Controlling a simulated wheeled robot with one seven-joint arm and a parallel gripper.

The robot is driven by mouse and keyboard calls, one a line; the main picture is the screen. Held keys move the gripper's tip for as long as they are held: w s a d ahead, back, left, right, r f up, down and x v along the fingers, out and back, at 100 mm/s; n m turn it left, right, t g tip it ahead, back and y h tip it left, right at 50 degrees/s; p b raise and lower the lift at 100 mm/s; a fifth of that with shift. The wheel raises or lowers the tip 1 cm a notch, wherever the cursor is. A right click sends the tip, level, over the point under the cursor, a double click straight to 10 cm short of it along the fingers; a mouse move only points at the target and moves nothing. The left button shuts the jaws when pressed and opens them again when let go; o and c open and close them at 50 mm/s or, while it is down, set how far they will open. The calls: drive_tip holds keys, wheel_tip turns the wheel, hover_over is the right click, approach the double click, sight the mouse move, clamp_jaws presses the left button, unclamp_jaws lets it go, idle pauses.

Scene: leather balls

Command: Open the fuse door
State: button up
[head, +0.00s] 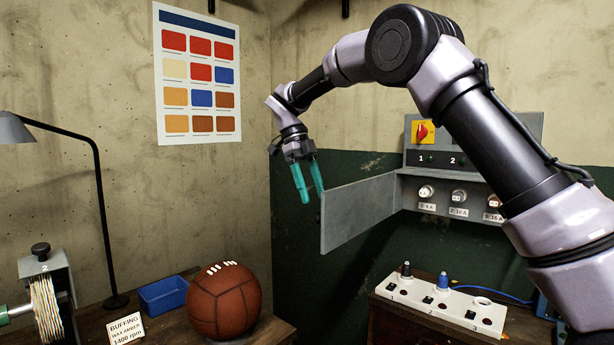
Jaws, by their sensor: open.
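The grey fuse door (360,212) stands swung open to the left of the grey fuse box (402,192) on the back wall. Inside the box, labelled round fuses show, such as the one at the left (426,191). My gripper (309,196) hangs at the door's free left edge, with its two teal fingers pointing down. The fingers are apart with nothing visible between them. The right finger is close to the door's upper left corner; I cannot tell whether they touch.
A red rotary switch on a yellow plate (422,132) sits above the fuses. Below the box, a white socket strip (440,305) lies on a bench. A brown leather ball (224,302), blue tray (163,295) and lamp (98,200) stand left. The wall left of my gripper is clear below the poster (198,75).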

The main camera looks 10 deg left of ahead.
drive_tip(key=shift+v, duration=2.7)
drive_tip(key=s+d+r+n+t+y, duration=0.15)
drive_tip(key=d+r+n, duration=0.3)
drive_tip(key=d, duration=0.65)
drive_tip(key=s+d+r+n+t+y, duration=0.1)
drive_tip(key=s+d+r+n+y, duration=0.3)
drive_tip(key=d, duration=0.7)
drive_tip(key=s+d+f+n+t, duration=0.3)
drive_tip(key=s+d+n, duration=0.3)
drive_tip(key=s, duration=0.1)
drive_tip(key=s+d+f+n+t, duration=0.4)
drive_tip(key=s+d+n, duration=0.1)
drive_tip(key=s, duration=0.3)
drive_tip(key=shift+s+d+n, duration=0.3)
drive_tip(key=shift+d+n, duration=0.05)
drive_tip(key=shift+d, duration=0.55)
